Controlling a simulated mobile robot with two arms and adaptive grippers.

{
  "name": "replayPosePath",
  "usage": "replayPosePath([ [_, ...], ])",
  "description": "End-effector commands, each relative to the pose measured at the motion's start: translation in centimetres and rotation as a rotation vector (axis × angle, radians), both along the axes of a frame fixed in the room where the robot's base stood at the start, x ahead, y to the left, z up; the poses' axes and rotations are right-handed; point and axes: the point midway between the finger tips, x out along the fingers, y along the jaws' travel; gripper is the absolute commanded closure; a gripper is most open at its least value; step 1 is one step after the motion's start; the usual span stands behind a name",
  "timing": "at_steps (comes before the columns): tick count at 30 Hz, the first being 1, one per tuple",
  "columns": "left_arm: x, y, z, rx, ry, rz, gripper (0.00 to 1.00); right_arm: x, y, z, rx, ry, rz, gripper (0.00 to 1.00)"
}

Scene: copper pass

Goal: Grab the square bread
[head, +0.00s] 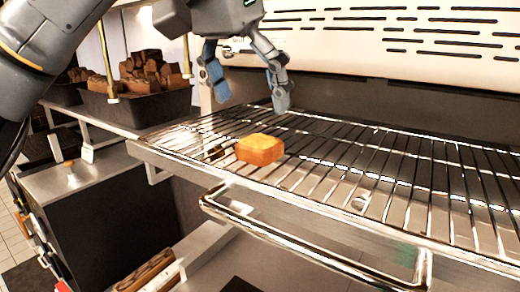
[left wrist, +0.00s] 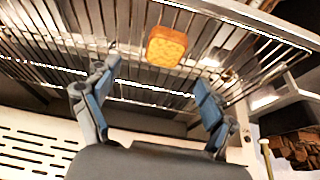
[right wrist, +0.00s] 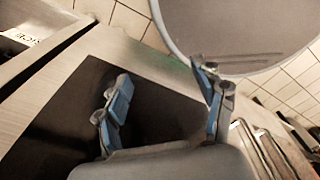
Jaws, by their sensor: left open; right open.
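The square bread (head: 261,149) is a golden-orange block lying on the wire rack (head: 400,170) near its left front part. It also shows in the left wrist view (left wrist: 167,46), beyond the fingertips and roughly between them. My left gripper (head: 248,92) is open and empty, above and behind the bread, with its fingers apart from it. Its blue-padded fingers also show in the left wrist view (left wrist: 152,88). My right gripper (right wrist: 163,75) is open and empty; it is seen only in the right wrist view, away from the bread.
A dark bin of brown blocks (head: 140,104) stands at the back left. A metal panel with slots (head: 400,30) rises behind the rack. A rail handle (head: 300,243) runs below the rack's front edge. The rack right of the bread is clear.

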Motion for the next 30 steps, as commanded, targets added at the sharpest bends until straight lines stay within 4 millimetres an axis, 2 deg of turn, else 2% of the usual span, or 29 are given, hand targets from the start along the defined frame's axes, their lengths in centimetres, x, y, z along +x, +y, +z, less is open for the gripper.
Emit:
replayPosePath([
  [1, 0.4, -0.1, -0.8, 0.001, 0.003, 0.001, 0.16, -0.3, 0.0, 0.1, 0.000, 0.005, 0.000, 0.31],
  [5, 0.8, -0.4, -2.0, 0.000, 0.001, 0.003, 0.16, -0.2, 0.0, 0.1, 0.001, 0.002, 0.000, 0.31],
  [10, 1.2, -0.6, -3.0, 0.000, 0.001, 0.002, 0.16, 1.8, 0.1, 0.7, 0.003, -0.027, 0.001, 0.31],
  [14, 1.9, -0.9, -4.8, 0.001, 0.004, 0.001, 0.16, 2.8, 0.2, 1.7, 0.005, -0.044, 0.001, 0.31],
  [19, 2.5, -1.4, -6.7, 0.000, 0.002, 0.001, 0.16, 2.4, 0.2, 1.9, 0.004, -0.037, 0.001, 0.31],
  [27, 2.6, -1.5, -7.1, -0.001, 0.000, 0.002, 0.16, 1.2, 0.1, 1.8, 0.003, -0.019, 0.001, 0.31],
  [30, 2.6, -1.5, -7.1, -0.001, 0.000, 0.002, 0.36, 1.2, 0.1, 1.8, 0.003, -0.018, 0.001, 0.31],
])
